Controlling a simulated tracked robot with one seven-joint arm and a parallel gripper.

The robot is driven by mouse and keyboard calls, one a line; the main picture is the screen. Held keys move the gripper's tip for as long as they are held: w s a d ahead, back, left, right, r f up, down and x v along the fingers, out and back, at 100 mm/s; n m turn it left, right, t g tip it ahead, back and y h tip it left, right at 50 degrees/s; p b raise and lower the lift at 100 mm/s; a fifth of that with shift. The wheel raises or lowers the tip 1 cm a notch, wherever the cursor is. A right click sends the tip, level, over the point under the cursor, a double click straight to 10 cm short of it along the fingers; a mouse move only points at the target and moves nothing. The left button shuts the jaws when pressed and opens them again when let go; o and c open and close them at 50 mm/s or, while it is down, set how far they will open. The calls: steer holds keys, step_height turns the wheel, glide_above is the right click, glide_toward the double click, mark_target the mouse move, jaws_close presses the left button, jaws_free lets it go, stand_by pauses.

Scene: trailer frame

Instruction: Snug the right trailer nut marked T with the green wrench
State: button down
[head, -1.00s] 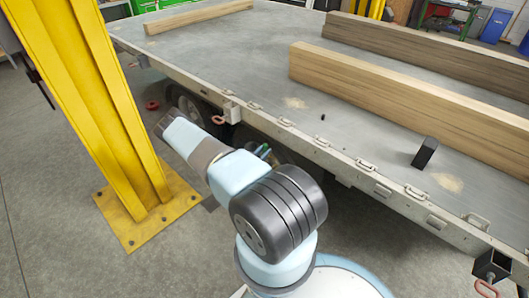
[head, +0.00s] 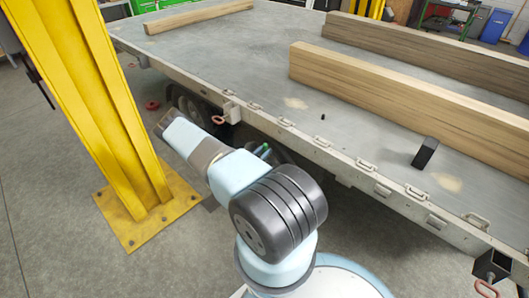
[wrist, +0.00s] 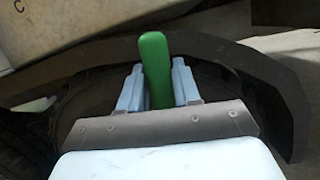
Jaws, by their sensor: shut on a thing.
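In the wrist view my gripper (wrist: 158,84) is shut on the green wrench (wrist: 155,62), with one light blue finger on each side of its green handle. The wrench's working end is not visible. In the head view my arm hides most of the gripper; a small green bit (head: 264,149), seemingly the wrench, shows beside the arm near the trailer's side. No nut and no T mark can be made out in either view.
The flatbed trailer (head: 240,62) carries wooden beams (head: 400,95) and a small black block (head: 425,153). A yellow post (head: 97,110) stands left of my arm. In the wrist view, a pale surface (wrist: 60,25) marked C and a dark curved fender (wrist: 240,62) are close.

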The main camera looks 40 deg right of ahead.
steer(key=shift+s+d+f+m+g, duration=0.1)
steer(key=shift+s+f+m+g, duration=0.1)
steer(key=shift+s+m, duration=0.55)
steer(key=shift+s+d+f+m+g, duration=0.15)
steer(key=shift+s+m, duration=0.2)
steer(key=shift+s, duration=0.65)
steer(key=shift+a, duration=0.1)
steer(key=shift+s+f+m+g, duration=0.25)
steer(key=shift+s+m, duration=0.3)
steer(key=shift+s, duration=0.3)
steer(key=shift+s+f+m+g, duration=0.1)
steer(key=shift+s+f+m, duration=0.2)
steer(key=shift+s+m, duration=0.4)
steer(key=shift+s, duration=0.15)
steer(key=shift+s+d+f+m+g, duration=0.15)
steer(key=shift+s+f+m, duration=0.35)
steer(key=shift+s, duration=0.3)
steer(key=shift+s+d+f+m+g, duration=0.15)
steer(key=shift+s+f+m, duration=0.3)
steer(key=shift+s, duration=0.3)
steer(key=shift+r, duration=0.1)
